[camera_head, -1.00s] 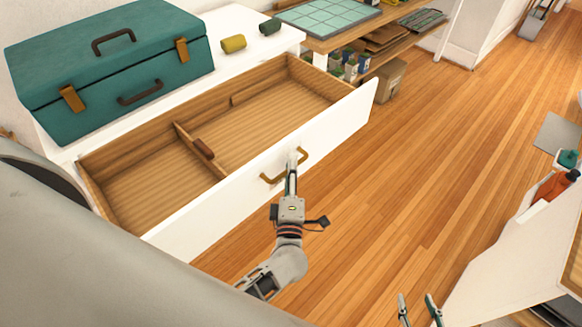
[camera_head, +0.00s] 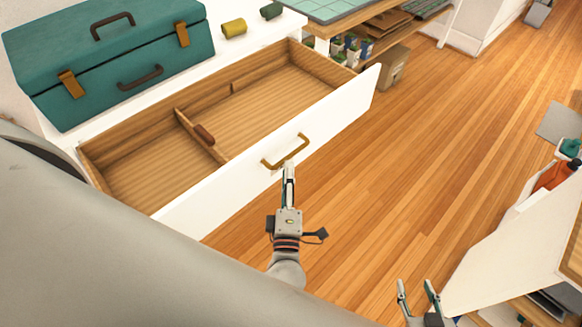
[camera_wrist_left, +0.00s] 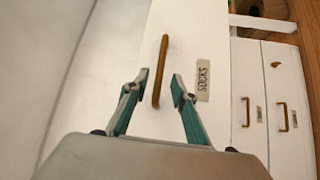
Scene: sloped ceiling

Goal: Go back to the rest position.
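My left gripper (camera_head: 289,172) is in front of the open drawer (camera_head: 335,119), just below its brass handle (camera_head: 286,152). In the left wrist view the fingers of my left gripper (camera_wrist_left: 160,88) are spread apart, with the brass handle (camera_wrist_left: 160,70) showing beyond and between them. Nothing is held, and the gripper looks clear of the handle. A label reading "SOCKS" (camera_wrist_left: 203,80) is on the drawer front. My right gripper (camera_head: 418,288) shows at the bottom edge, its two fingers apart and nothing between them.
The drawer holds a divider and a small brown item (camera_head: 204,134). A teal toolbox (camera_head: 110,50) and a yellow roll (camera_head: 234,27) stand on the white top. A white cabinet (camera_head: 510,245) is at the right. The wooden floor (camera_head: 420,150) between is clear.

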